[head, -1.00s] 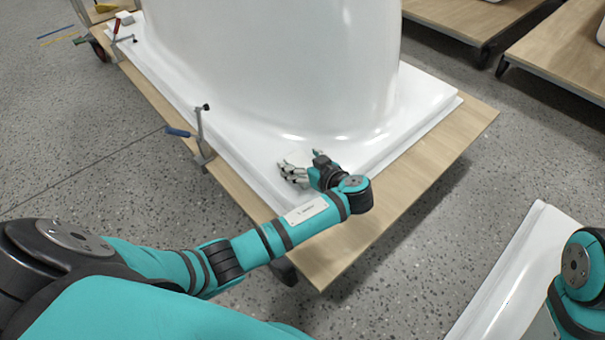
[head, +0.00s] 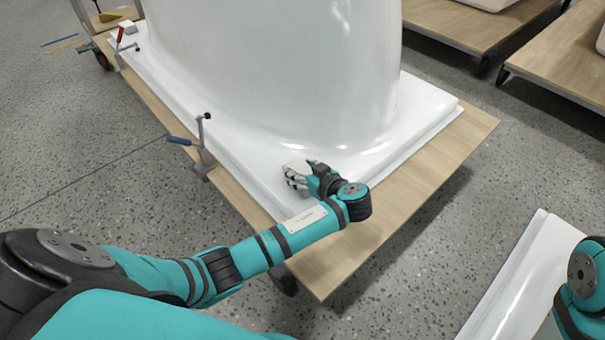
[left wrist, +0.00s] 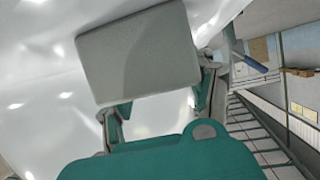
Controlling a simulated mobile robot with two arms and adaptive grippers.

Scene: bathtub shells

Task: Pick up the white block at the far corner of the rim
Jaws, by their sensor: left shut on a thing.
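My left gripper (head: 295,177) is shut on a white block, which shows as a pale grey-white slab (left wrist: 138,55) between the fingers in the left wrist view. In the head view the held block (head: 297,166) is small and partly covered by the fingers, at the near part of the white rim (head: 250,165). I cannot tell whether it touches the rim. Another small white block (head: 129,27) sits at the far left corner of the rim, away from my left gripper. My right gripper is out of view; only part of that arm shows at the right edge.
The large white tub shell (head: 270,70) stands on a wooden board (head: 330,270). A blue-handled clamp (head: 201,145) stands at its left edge, and a red-handled clamp (head: 119,45) farther back. Another white shell part (head: 510,280) lies at lower right.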

